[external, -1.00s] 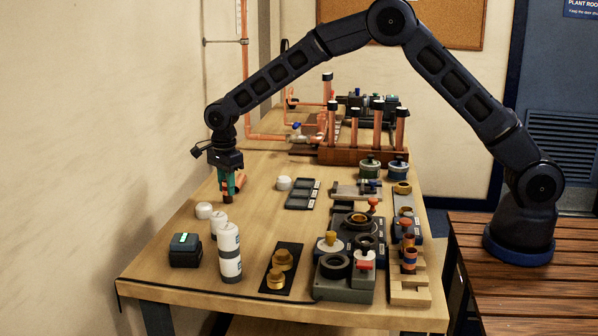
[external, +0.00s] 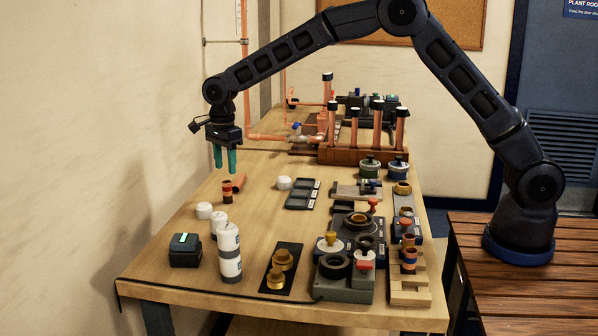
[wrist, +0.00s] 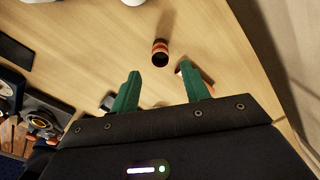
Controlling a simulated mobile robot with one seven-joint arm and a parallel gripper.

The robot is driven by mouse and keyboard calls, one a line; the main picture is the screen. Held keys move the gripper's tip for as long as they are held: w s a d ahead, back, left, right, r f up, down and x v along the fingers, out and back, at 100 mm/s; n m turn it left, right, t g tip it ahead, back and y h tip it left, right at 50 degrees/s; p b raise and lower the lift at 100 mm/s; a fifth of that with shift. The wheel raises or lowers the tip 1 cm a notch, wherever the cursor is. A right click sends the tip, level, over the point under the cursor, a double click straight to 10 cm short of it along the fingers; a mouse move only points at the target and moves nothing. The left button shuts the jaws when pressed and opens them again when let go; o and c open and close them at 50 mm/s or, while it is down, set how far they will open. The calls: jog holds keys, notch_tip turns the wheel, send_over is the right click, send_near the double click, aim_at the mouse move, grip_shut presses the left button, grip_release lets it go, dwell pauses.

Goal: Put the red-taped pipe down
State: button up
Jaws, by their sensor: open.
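A short copper pipe with dark and reddish bands (external: 227,191) stands upright on the wooden table, near its left side. It is taken as the red-taped pipe, though the tape is too small to read clearly. It also shows in the wrist view (wrist: 160,54), just beyond the fingertips. My gripper (external: 225,166) is above it with green fingers apart, empty and not touching it. In the wrist view the open fingers (wrist: 159,74) have a clear gap between them. A second copper piece (external: 239,182) lies beside the upright pipe, partly hidden by a finger in the wrist view (wrist: 186,71).
White round pieces (external: 204,210) and a white bottle (external: 230,252) stand in front. A white cap (external: 284,183) and a dark tray (external: 303,194) are to the right. A rack of upright copper pipes (external: 365,155) stands at the back.

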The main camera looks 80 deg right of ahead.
aim_at(227, 182)
jog(key=s+a+r+n+t, duration=0.1)
jog(key=s+r+n, duration=0.2)
jog(key=s+r, duration=0.5)
jog(key=s+r+n, duration=0.3)
jog(key=s+r, duration=0.2)
jog(key=r, duration=0.5)
jog(key=s+a+r+n+t, duration=0.1)
jog(key=s+r+n, duration=0.45)
jog(key=s, duration=0.75)
jog(key=s+a+f+n+t, duration=0.1)
jog(key=s+n, duration=0.5)
jog(key=s, duration=1)
jog(key=s+a+f+n+t, duration=0.1)
jog(key=s+f+n, duration=0.2)
jog(key=s, duration=1.4)
jog(key=n, duration=0.4)
jog(key=shift+t, duration=0.3)
